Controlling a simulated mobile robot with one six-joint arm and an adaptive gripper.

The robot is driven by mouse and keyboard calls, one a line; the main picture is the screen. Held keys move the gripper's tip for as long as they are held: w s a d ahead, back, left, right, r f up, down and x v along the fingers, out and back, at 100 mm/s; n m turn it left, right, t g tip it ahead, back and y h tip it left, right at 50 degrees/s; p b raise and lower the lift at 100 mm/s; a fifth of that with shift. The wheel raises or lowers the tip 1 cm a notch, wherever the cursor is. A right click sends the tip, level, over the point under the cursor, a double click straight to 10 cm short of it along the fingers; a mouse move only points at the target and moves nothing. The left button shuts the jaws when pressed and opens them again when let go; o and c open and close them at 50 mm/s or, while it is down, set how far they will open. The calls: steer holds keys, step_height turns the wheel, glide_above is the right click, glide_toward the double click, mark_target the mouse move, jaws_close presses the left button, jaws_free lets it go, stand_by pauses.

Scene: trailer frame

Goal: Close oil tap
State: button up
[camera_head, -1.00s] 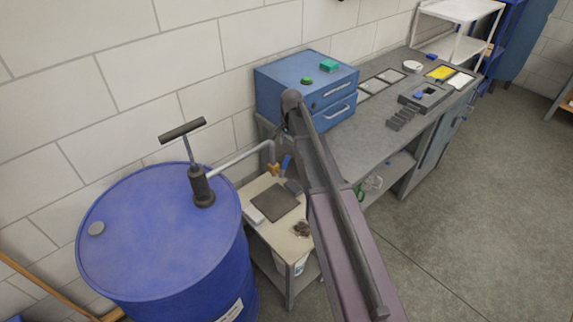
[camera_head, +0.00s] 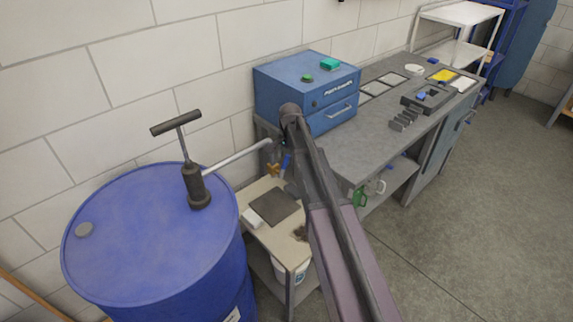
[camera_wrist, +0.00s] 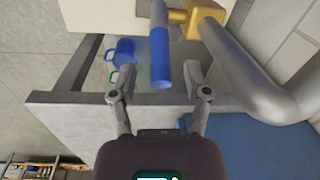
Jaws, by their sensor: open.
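The oil tap is a brass valve (camera_head: 273,170) at the end of a grey pipe from the drum pump. Its blue lever (camera_head: 286,162) hangs next to the dark end of my arm. In the wrist view the brass body (camera_wrist: 206,16) is at top right and the blue lever (camera_wrist: 160,57) points down the picture. My gripper (camera_wrist: 159,78) is open, with one finger on each side of the lever's free end. I see gaps between lever and fingers; depth is hard to judge. In the head view my gripper is mostly hidden by my arm.
The blue drum (camera_head: 150,235) with its hand pump (camera_head: 196,185) stands at left. The thick pipe (camera_wrist: 250,85) runs close to my right finger in the wrist view. A small table (camera_head: 262,225) is below the tap, and a blue toolbox (camera_head: 290,85) sits on the bench behind.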

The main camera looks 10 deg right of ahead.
steer(key=shift+f+b, duration=0.6)
steer(key=shift+f, duration=0.3)
jaws_close()
